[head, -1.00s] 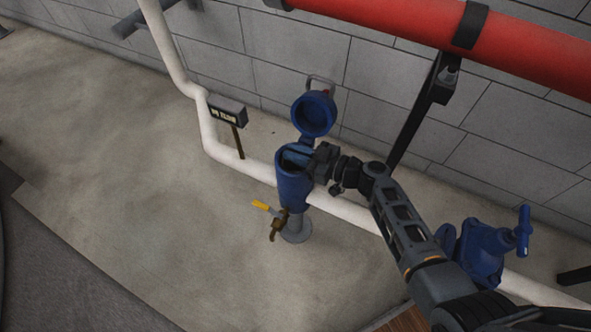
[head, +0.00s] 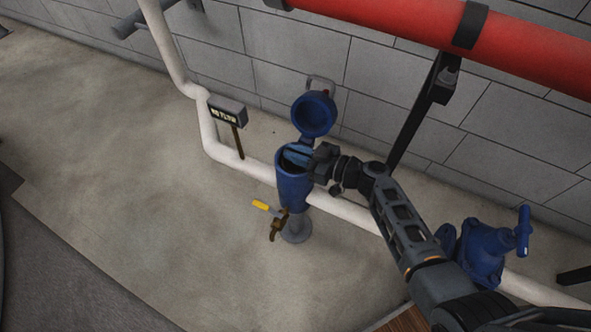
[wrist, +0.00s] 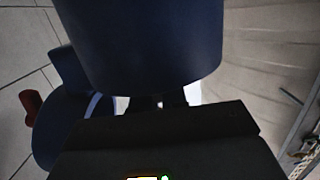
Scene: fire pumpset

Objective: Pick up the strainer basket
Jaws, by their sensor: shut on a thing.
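The blue strainer body (head: 293,187) stands upright on the white pipe, its mouth open at the top. Its round blue lid (head: 313,114) is swung up behind it. The strainer basket (head: 297,156) shows only as a small bluish part within the mouth; the rest is hidden by the body. My gripper (head: 309,158) reaches in from the right at the rim, shut on what appears to be the basket's top. In the wrist view a large dark-blue curved wall, apparently the body (wrist: 145,45), fills the top, and my gripper (wrist: 160,102) is dark and mostly hidden at its edge.
A brass drain valve with a yellow handle (head: 260,205) sticks out at the lower left of the body. A small sign on a post (head: 228,114) stands to the left. A blue valve (head: 484,250) is at the right. A red pipe (head: 400,25) runs above; open floor lies front left.

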